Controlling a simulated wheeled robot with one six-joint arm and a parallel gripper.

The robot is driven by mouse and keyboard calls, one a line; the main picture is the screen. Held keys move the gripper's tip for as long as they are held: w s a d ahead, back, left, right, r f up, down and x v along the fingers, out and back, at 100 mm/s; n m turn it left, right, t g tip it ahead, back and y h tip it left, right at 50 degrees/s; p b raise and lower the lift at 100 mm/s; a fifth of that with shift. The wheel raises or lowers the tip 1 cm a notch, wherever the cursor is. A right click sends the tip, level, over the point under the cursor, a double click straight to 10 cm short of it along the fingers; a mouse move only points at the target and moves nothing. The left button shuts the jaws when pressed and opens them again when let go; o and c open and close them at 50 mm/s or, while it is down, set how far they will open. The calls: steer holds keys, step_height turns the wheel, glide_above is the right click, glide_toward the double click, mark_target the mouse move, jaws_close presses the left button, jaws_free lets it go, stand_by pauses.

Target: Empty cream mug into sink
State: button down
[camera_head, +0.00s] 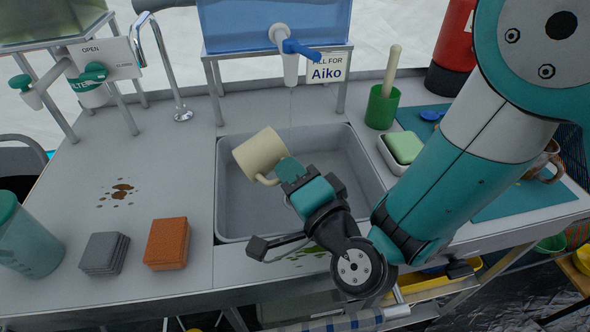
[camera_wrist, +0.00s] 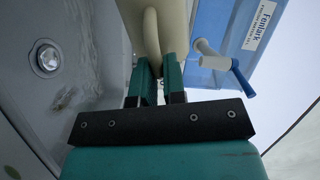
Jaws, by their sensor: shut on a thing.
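The cream mug (camera_head: 260,154) is held tilted above the grey sink basin (camera_head: 232,222), at its left side in the head view. My gripper (camera_head: 280,176) is shut on the mug's handle. In the wrist view the gripper fingers (camera_wrist: 158,80) close around the cream handle (camera_wrist: 151,38). The mug's inside and any contents are hidden. The sink drain (camera_wrist: 47,58) shows in the wrist view, with a brownish smear (camera_wrist: 66,97) on the basin near it.
A blue water tank (camera_head: 262,25) with a tap (camera_head: 291,62) stands behind the sink. A green cup (camera_head: 381,108) and green sponge (camera_head: 404,146) are right of the basin. An orange sponge (camera_head: 167,243), grey cloths (camera_head: 104,253) and a brown spill (camera_head: 122,190) are on the left counter.

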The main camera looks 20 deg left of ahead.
steer(key=shift+w+d+f+m+b, duration=0.25)
steer(key=shift+w+d+m+b, duration=0.1)
steer(key=shift+m+b, duration=0.35)
steer(key=shift+w+d+f+m+b, duration=0.2)
steer(key=shift+w+m+b, duration=0.25)
steer(key=shift+b, duration=0.35)
steer(key=shift+s+r+m, duration=0.1)
steer(key=shift+s+m, duration=0.1)
steer(key=shift+m, duration=0.45)
steer(key=shift+m, duration=0.3)
